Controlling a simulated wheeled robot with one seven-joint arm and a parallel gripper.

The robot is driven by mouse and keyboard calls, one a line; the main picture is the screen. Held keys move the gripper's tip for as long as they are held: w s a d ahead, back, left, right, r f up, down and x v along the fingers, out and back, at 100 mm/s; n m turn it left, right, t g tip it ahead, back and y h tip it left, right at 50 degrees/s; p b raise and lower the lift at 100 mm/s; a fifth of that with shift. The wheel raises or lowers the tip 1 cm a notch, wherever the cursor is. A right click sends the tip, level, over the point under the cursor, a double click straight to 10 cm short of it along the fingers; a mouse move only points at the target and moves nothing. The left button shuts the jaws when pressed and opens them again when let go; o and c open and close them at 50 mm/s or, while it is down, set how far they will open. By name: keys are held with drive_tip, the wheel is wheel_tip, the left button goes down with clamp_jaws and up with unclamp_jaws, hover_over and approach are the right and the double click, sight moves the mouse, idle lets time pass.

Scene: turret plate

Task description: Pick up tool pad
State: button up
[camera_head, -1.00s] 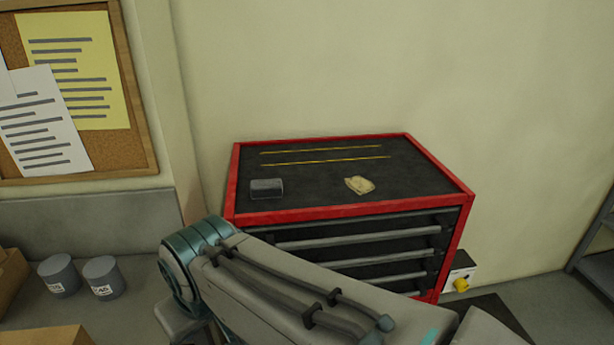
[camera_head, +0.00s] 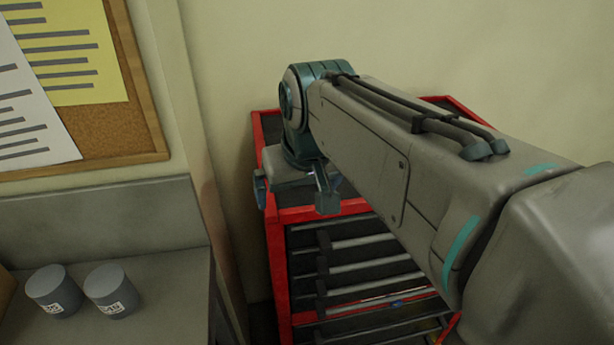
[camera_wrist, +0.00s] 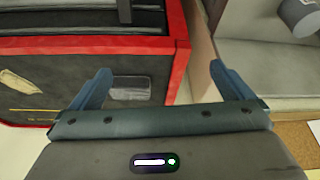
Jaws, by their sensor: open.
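A dark grey block (camera_wrist: 130,88), which looks like the tool pad, lies on the black top of a red tool cabinet (camera_wrist: 176,62). In the wrist view it shows just right of the left finger, partly covered by it. My gripper (camera_wrist: 160,70) is open and empty, its fingers wide apart. The cabinet's red rim crosses between the fingers, and the right finger is outside the cabinet. In the head view my gripper (camera_head: 294,196) is over the cabinet's (camera_head: 278,275) front left corner, and my arm hides the block there. I cannot tell its height above the top.
A crumpled tan cloth (camera_wrist: 18,82) lies on the cabinet top, apart from the block. A grey counter (camera_head: 150,255) with two grey cans (camera_head: 55,290) (camera_head: 111,290) stands left of the cabinet. A wall is behind, with a cork board (camera_head: 120,135) at the left.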

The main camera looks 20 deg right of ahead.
drive_tip(key=w+d+r+m+b, duration=0.2)
drive_tip(key=w+d+r+b, duration=0.4)
drive_tip(key=w, duration=0.3)
drive_tip(key=shift+h, duration=0.4)
drive_tip(key=x, duration=0.9)
drive_tip(key=d+p+x, duration=0.1)
drive_tip(key=x, duration=0.4)
drive_tip(key=shift+f, duration=0.35)
drive_tip(key=c, duration=0.9)
